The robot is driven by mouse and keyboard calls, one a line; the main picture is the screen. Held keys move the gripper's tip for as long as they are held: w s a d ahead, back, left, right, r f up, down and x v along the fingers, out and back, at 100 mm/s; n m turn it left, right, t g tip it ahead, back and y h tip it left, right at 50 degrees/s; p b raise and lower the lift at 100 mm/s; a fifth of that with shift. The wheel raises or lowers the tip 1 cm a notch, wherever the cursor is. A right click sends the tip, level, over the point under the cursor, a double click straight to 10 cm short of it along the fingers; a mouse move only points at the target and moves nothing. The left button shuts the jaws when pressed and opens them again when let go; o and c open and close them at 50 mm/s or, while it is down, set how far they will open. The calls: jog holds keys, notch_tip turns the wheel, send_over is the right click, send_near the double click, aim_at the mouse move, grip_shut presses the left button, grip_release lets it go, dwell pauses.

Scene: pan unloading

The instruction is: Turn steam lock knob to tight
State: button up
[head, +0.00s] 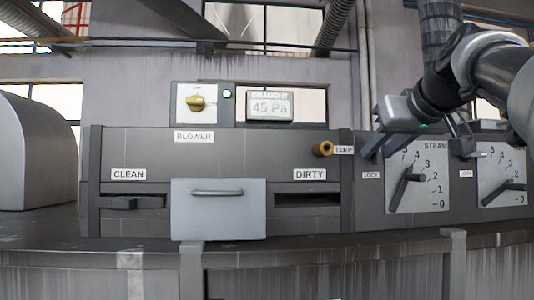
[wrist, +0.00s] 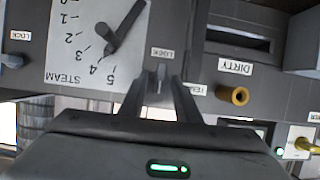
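The steam lock knob (wrist: 160,76) is a small grey knob beside a LOCK label in the wrist view. It sits between the two fingers of my gripper (wrist: 161,84). The fingers are apart, one on each side of it, with a narrow gap showing; contact cannot be told. In the head view my gripper (head: 376,148) is at the panel, left of the left steam dial (head: 422,172), and hides this knob.
The left dial's dark lever (head: 405,190) juts out close to my gripper. A brass temp knob (head: 323,148) sticks out to the left. The yellow blower knob (head: 196,103) is higher up.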

jog(key=shift+s, duration=0.15)
grip_shut()
